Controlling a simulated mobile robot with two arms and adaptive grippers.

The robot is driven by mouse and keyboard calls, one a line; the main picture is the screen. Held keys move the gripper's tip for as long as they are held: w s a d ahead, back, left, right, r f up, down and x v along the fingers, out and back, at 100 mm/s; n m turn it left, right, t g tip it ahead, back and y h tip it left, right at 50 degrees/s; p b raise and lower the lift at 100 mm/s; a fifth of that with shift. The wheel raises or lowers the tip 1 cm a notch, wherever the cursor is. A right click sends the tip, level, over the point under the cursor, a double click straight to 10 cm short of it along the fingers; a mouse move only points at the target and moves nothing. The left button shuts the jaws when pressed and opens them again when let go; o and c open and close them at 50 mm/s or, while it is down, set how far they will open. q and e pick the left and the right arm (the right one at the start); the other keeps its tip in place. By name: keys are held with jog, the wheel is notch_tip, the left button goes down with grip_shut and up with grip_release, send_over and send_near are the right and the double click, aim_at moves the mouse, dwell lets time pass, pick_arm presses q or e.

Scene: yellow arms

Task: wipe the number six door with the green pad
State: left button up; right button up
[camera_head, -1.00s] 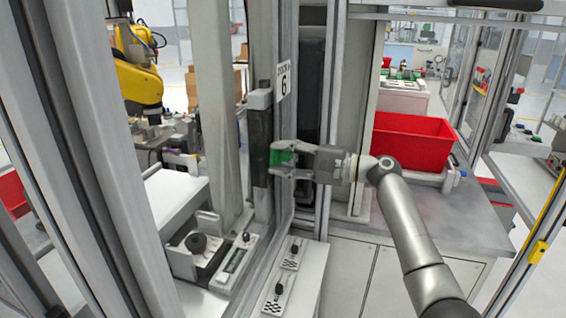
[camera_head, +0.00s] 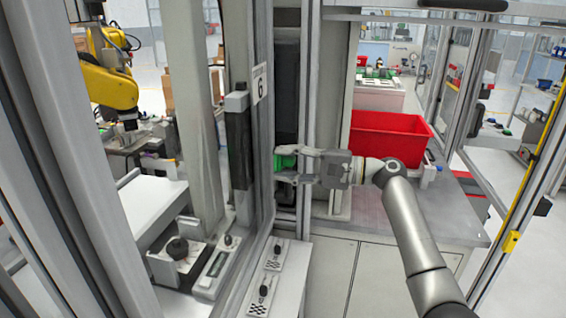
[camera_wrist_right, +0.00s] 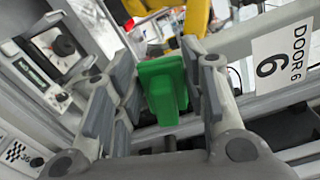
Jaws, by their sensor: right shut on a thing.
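The green pad (camera_wrist_right: 162,86) is a green block with a raised grip, held between the fingers of my right gripper (camera_head: 285,165). In the head view only a small part of the pad (camera_head: 284,162) shows, close to the door frame. The door's white label (camera_head: 259,83) reads "6" in the head view; in the right wrist view the label (camera_wrist_right: 281,61) reads "DOOR 6" and is at the right of the pad. A dark handle block (camera_head: 239,148) is left of the gripper. Whether the pad touches the door cannot be told. My left gripper is not in view.
A red bin (camera_head: 388,138) stands on a grey bench at the right. Small switch boxes (camera_head: 277,268) sit on a ledge below the gripper. A yellow robot arm (camera_head: 108,82) is behind the frame at the left. Metal posts enclose the area.

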aim_at(293, 164)
jog(key=shift+v, duration=1.55)
